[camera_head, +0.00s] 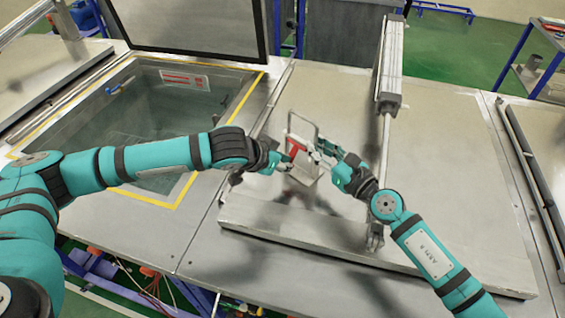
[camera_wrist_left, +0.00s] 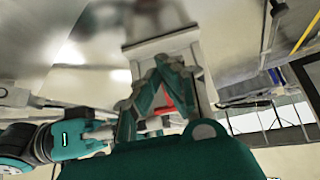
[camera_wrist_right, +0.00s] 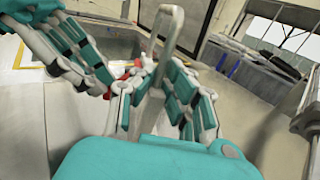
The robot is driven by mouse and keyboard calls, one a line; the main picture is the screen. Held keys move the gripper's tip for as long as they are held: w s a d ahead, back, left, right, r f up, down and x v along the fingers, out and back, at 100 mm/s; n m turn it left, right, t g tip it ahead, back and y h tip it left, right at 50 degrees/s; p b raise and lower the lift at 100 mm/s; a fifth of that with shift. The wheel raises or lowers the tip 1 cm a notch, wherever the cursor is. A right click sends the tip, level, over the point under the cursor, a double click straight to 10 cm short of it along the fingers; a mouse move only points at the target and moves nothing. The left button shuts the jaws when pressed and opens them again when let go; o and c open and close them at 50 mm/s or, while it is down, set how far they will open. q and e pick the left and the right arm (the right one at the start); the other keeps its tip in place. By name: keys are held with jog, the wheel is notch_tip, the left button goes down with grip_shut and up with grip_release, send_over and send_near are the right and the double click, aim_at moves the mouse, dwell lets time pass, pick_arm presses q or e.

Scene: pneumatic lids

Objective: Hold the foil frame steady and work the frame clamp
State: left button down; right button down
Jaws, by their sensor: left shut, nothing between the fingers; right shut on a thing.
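The foil frame (camera_head: 303,122) is a thin grey metal loop standing over the lid in the middle of the head view. It also shows in the right wrist view (camera_wrist_right: 168,32), running down between my right fingers. My right gripper (camera_head: 322,158) is shut on the foil frame from the right; its fingers hide the exact contact. The red frame clamp (camera_head: 295,149) is low on the frame, between the two grippers. My left gripper (camera_head: 281,159) is shut and empty, close beside the clamp on the left. I cannot tell whether it touches the clamp.
A flat metal lid (camera_head: 345,90) lies under the frame. A pneumatic cylinder (camera_head: 390,65) stands upright behind my right gripper. On the left is an open tank with a yellow border (camera_head: 45,125) and a raised lid (camera_head: 190,22).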

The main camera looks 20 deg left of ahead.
pick_arm(q)
jog(key=shift+r, duration=0.1)
pick_arm(e)
jog(key=shift+f, duration=0.15)
pick_arm(q)
jog(key=shift+r, duration=0.65)
jog(key=shift+r, duration=0.1)
jog(key=s+a+r, duration=0.3)
jog(key=s+a, duration=0.2)
jog(key=s, duration=0.5)
jog(key=shift+r, duration=0.2)
